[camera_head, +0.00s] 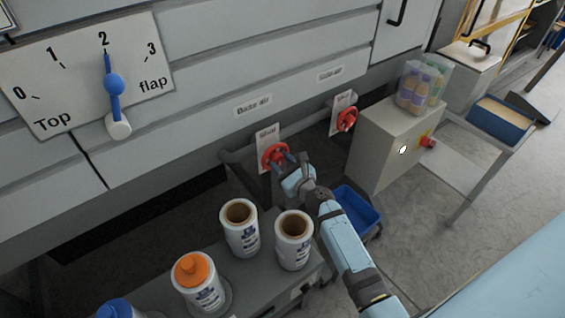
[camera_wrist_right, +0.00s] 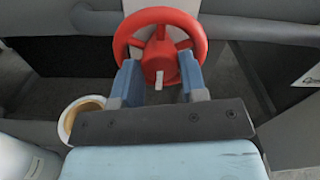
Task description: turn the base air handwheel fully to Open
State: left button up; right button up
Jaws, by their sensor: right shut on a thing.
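The base air handwheel (camera_head: 274,156) is a red spoked wheel below the "Base air" label (camera_head: 253,105), with a white "Shut" plate (camera_head: 266,137) behind it. In the right wrist view the wheel (camera_wrist_right: 160,17) fills the top centre, with a white mark on its hub. My right gripper (camera_head: 285,163) is at the wheel; in its wrist view the two blue-grey fingers (camera_wrist_right: 160,85) stand on either side of the hub. The jaws are shut on the handwheel. The exact finger contact is partly hidden. My left gripper is not in view.
A second red handwheel (camera_head: 347,119) is to the right, beside a grey cabinet (camera_head: 390,145) with a red button. Below are white rolls (camera_head: 240,228) on a dark bench and a blue bin (camera_head: 357,211). The flap dial (camera_head: 85,75) is upper left.

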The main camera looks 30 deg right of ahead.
dwell(0.4)
jog(key=o, duration=0.9)
jog(key=shift+s, duration=0.1)
jog(key=s+b, duration=0.1)
jog(key=s, duration=0.3)
jog(key=s+d, duration=0.1)
jog(key=s, duration=0.4)
jog(key=s+d+b, duration=0.1)
jog(key=s, duration=0.3)
jog(key=shift+s+b, duration=0.25)
jog(key=shift+b, duration=0.1)
